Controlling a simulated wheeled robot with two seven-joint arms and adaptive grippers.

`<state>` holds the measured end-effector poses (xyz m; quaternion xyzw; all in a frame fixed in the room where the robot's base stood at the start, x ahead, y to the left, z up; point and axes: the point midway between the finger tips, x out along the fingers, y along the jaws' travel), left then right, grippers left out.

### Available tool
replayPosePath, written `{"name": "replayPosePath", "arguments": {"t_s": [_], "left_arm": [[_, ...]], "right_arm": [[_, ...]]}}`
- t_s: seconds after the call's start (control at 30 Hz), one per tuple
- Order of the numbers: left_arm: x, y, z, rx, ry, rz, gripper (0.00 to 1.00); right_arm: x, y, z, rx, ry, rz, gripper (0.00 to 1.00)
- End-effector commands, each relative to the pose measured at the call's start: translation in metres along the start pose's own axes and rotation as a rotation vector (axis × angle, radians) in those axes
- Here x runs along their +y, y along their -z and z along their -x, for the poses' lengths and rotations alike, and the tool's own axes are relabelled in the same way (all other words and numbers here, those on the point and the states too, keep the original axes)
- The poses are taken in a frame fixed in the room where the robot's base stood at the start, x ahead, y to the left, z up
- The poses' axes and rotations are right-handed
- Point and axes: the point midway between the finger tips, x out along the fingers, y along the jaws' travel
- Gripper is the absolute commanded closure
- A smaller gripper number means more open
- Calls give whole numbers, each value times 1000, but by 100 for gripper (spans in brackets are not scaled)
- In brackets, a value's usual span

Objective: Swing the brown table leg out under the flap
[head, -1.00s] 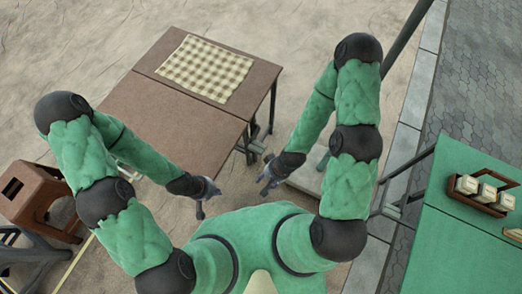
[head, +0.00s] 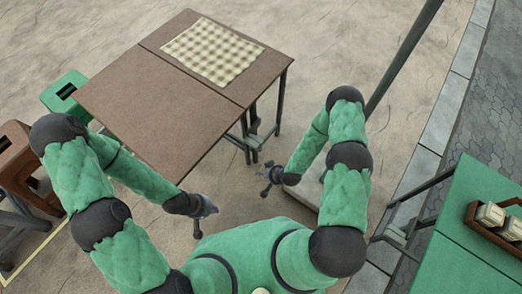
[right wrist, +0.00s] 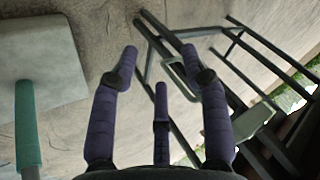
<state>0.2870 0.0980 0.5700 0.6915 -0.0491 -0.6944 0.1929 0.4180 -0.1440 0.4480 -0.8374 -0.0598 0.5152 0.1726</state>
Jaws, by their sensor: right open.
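The brown table (head: 150,50) has a seam across its top. The flap (head: 165,115) on the near side lies about level with the rest. Dark leg bars (head: 254,138) stand below the table's right edge near the seam. In the right wrist view a dark leg frame (right wrist: 186,72) runs beyond the fingers. My right gripper (head: 268,180) is open and empty, to the right of the flap and short of the leg bars; its spread fingers also show in the right wrist view (right wrist: 164,70). My left gripper (head: 205,215) is open and empty near the flap's near corner.
A checkered cloth (head: 212,52) lies on the table's far part. A green stool (head: 66,92) and a brown stool (head: 20,160) stand at the left. A green table (head: 470,235) with a wooden tray (head: 475,222) is at the right. A dark pole (head: 405,55) rises behind my right arm.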

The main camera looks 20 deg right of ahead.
Motion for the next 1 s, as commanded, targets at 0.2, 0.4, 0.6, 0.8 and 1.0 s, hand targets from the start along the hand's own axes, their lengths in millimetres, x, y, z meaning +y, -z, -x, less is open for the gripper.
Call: {"name": "replayPosePath", "arguments": {"t_s": [0.2,0.4,0.6,0.8,1.0], "left_arm": [[-1,1,-2,2,0,0,100],[0,1,-1,2,0,-1,100],[0,1,-1,2,0,0,100],[-1,1,-2,2,0,0,100],[-2,1,-6,2,0,0,100]], "right_arm": [[34,38,-70,344,6,136,54],[52,55,-96,672,-10,262,54],[58,51,-94,941,-41,356,54],[58,46,-86,1065,-57,396,54],[56,58,-92,1078,-56,404,54]]}}
